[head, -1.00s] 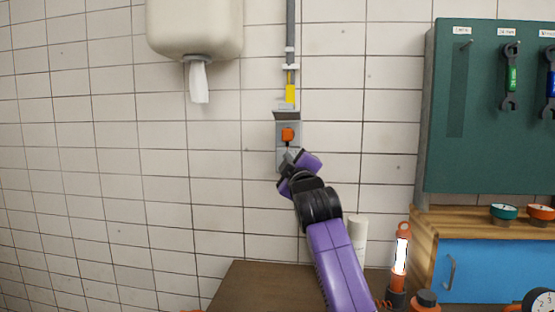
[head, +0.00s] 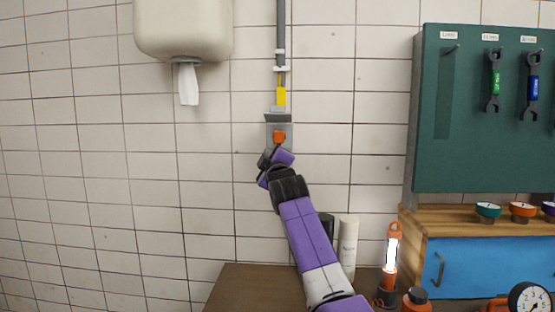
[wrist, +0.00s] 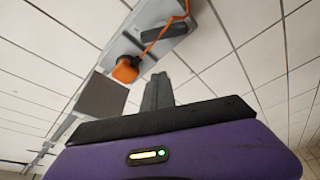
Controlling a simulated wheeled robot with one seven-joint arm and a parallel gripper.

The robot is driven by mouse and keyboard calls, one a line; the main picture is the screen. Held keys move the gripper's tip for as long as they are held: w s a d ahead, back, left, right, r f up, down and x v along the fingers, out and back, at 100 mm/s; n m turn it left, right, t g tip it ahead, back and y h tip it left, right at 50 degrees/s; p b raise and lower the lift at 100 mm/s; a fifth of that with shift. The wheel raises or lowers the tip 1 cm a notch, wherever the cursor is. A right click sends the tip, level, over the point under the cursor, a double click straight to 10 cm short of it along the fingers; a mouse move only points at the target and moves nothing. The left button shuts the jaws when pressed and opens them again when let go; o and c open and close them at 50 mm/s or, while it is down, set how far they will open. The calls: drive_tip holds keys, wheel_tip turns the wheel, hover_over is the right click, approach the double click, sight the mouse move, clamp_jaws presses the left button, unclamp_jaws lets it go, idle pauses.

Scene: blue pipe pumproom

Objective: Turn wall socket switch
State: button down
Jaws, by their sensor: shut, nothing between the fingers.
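The wall socket (head: 267,129) is a grey box on the white tiled wall, with a dark raised lid on top and an orange part (head: 279,137) on its front. In the wrist view, the orange part (wrist: 125,70) has an orange cord, and the grey socket plate (wrist: 152,30) lies behind it. My gripper (wrist: 158,92) is shut and empty, its fingertips just to the right of the orange part in that view. I cannot tell whether they touch. In the head view, my wrist hides the lower part of the socket.
A grey conduit (head: 281,30) with a yellow section runs above the socket. A towel dispenser (head: 184,28) hangs at upper left. Below are a brown tabletop (head: 240,285), a pale cylinder (head: 348,245) and a lit orange lamp (head: 392,250). A green tool board (head: 480,140) is at right.

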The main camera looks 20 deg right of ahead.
drive_tip(key=shift+w+d+f+p, duration=0.25)
drive_tip(key=shift+d+p, duration=0.05)
drive_tip(key=shift+d, duration=0.25)
drive_tip(key=shift+w+d+f+p, duration=0.3)
drive_tip(key=shift+d, duration=0.3)
drive_tip(key=shift+w+d+f+p, duration=0.25)
drive_tip(key=shift+d+p, duration=0.05)
drive_tip(key=shift+d, duration=0.25)
